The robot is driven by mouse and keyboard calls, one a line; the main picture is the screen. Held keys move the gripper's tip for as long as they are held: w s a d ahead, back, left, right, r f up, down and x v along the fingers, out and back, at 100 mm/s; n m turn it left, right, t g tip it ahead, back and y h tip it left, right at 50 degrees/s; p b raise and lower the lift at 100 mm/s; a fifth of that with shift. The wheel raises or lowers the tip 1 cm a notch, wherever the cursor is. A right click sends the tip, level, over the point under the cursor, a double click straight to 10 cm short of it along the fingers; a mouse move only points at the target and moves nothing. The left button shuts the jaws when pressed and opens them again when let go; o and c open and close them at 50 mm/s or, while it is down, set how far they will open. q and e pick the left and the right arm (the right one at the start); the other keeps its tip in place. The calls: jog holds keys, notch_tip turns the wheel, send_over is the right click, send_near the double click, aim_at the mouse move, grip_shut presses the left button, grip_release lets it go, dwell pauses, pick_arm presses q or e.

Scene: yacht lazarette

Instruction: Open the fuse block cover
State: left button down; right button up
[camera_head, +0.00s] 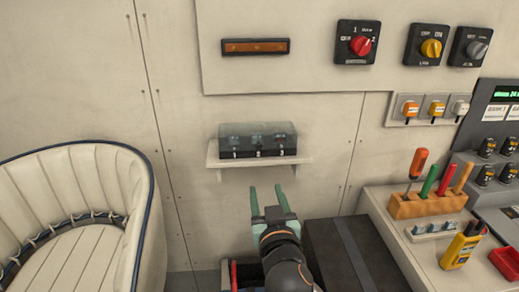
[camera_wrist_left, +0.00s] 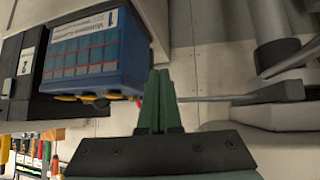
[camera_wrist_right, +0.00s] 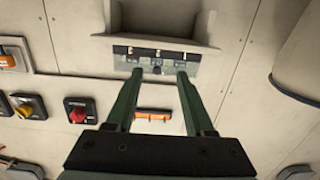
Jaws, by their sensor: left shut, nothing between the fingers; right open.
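The fuse block (camera_head: 258,147) sits on a small white wall shelf (camera_head: 216,158). Its smoky, see-through cover (camera_head: 258,131) looks closed over it, with several dark fuses showing at the front. The fuse block also shows in the right wrist view (camera_wrist_right: 150,57), between and beyond the fingertips. My right gripper (camera_head: 269,192) is open and empty, in front of and below the shelf, its fingers apart from the block. My left gripper (camera_wrist_left: 156,74) is shut and empty. It shows only in its own wrist view, near a blue battery box (camera_wrist_left: 100,50).
Above the shelf is an orange display (camera_head: 255,47), with a red rotary switch (camera_head: 361,43) to its right. A tool rack (camera_head: 428,205) stands on the right counter. A cream seat (camera_head: 75,190) is at left, a dark case (camera_head: 335,255) at lower centre.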

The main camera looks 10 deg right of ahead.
aim_at(259, 147)
jog(key=shift+m+t+h, duration=0.3)
jog(key=shift+t, duration=0.1)
jog(key=w+r, duration=0.1)
jog(key=w, duration=0.3)
jog(key=w+r+p, duration=0.1)
jog(key=w, duration=0.3)
jog(key=w+r+p, duration=0.1)
jog(key=w, duration=0.3)
jog(key=shift+w+a+r, duration=0.1)
jog(key=shift+w+r, duration=0.2)
jog(key=shift+w, duration=0.05)
grip_shut()
dwell(0.8)
